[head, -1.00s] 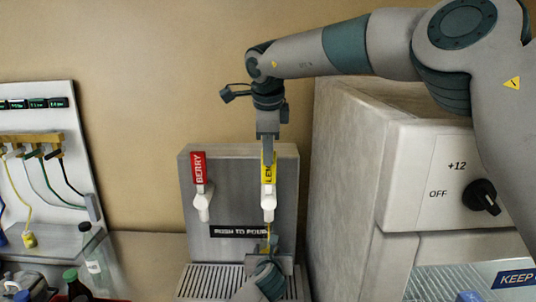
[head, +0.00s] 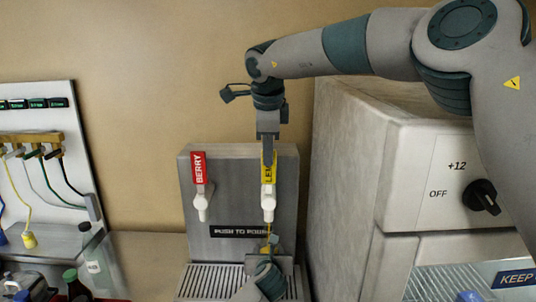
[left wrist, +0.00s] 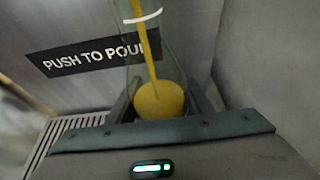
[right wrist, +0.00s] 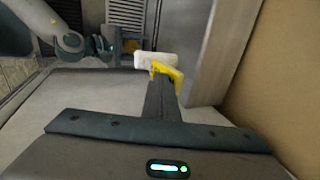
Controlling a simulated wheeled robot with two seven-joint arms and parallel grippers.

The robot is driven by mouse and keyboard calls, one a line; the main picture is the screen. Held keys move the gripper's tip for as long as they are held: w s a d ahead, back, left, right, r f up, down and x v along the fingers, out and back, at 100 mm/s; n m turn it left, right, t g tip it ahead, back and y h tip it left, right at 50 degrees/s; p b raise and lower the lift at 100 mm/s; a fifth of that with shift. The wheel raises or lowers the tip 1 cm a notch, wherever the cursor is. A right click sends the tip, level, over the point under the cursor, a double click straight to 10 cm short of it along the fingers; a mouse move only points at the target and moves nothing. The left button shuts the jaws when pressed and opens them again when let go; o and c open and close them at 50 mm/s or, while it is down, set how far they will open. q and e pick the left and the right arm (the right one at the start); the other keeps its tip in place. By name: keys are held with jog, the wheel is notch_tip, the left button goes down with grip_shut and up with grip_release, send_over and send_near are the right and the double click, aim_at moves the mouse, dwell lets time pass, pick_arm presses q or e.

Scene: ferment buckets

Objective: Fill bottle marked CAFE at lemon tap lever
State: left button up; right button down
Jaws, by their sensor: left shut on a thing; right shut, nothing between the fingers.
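The lemon tap lever (head: 269,170) is yellow with a white spout (head: 268,204), on a grey dispenser. My right gripper (head: 267,158) is shut and empty, its fingertips against the lever from above. In the right wrist view the shut fingers (right wrist: 163,98) meet the yellow lever (right wrist: 167,72). A thin yellow stream (left wrist: 144,45) falls from the spout into a clear bottle (left wrist: 165,70), with yellow liquid (left wrist: 158,100) low inside it. My left gripper (head: 268,257) is shut on this bottle beneath the tap. Its marking is not readable.
The berry tap (head: 201,190) with a red lever stands left of the lemon tap. A slatted drip tray (head: 212,280) lies below. A bulky white machine (head: 350,190) stands close on the right. Several bottles, one clear (head: 94,262), stand at the lower left.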

jog(key=shift+s, duration=0.1)
jog(key=s+v, duration=0.1)
jog(key=v, duration=1)
jog(key=shift+s, duration=0.45)
dwell(1.5)
